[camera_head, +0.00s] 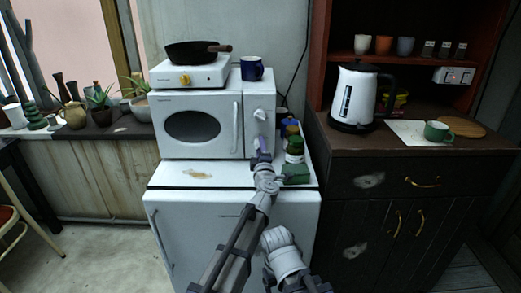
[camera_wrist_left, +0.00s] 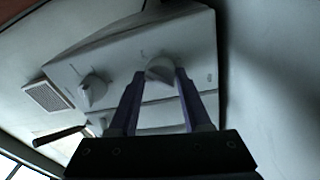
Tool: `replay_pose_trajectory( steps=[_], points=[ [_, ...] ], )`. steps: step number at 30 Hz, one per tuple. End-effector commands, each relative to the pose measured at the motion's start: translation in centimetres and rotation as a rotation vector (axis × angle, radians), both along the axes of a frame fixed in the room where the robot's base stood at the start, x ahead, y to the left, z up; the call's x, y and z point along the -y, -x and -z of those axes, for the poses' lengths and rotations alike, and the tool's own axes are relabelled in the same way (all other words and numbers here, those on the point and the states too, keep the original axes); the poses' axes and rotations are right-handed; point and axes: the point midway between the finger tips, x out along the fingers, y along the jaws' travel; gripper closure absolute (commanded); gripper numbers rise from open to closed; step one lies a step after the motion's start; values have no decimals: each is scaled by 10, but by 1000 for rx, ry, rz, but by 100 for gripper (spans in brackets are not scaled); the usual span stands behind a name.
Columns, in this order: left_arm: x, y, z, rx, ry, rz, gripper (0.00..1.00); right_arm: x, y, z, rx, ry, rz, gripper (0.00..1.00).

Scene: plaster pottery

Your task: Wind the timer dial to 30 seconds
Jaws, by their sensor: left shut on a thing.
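The white microwave (camera_head: 200,98) stands on a white cabinet, with two round dials on its right panel. The upper dial (camera_head: 260,115) is in plain view. My left gripper (camera_head: 261,152) is at the lower dial, which it mostly hides in the head view. In the left wrist view, my left gripper (camera_wrist_left: 160,78) has its two fingers shut on one dial (camera_wrist_left: 161,67), one on each side. The other dial (camera_wrist_left: 93,90) is free beside it. The dial markings are too small to read, so I cannot tell the setting. My right gripper is not in view.
A hot plate (camera_head: 190,76) with a black pan (camera_head: 190,52) and a blue mug (camera_head: 252,68) sit on the microwave. Jars (camera_head: 294,150) and a green box (camera_head: 296,174) stand close right of the gripper. A kettle (camera_head: 354,98) is on the dark cabinet.

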Motion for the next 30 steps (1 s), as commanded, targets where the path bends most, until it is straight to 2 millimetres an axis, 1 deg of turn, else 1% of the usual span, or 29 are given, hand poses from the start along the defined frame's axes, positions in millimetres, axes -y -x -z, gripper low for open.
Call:
replay_pose_trajectory(
  steps=[6,12,19,30],
  points=[
    [0,1,1,-1,-136,3,100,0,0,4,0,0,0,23],
    [0,1,1,-1,-214,3,100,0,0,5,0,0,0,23],
    [0,1,1,-1,-254,3,100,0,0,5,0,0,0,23],
    [0,1,1,0,-259,4,100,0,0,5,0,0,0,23]
  ],
)
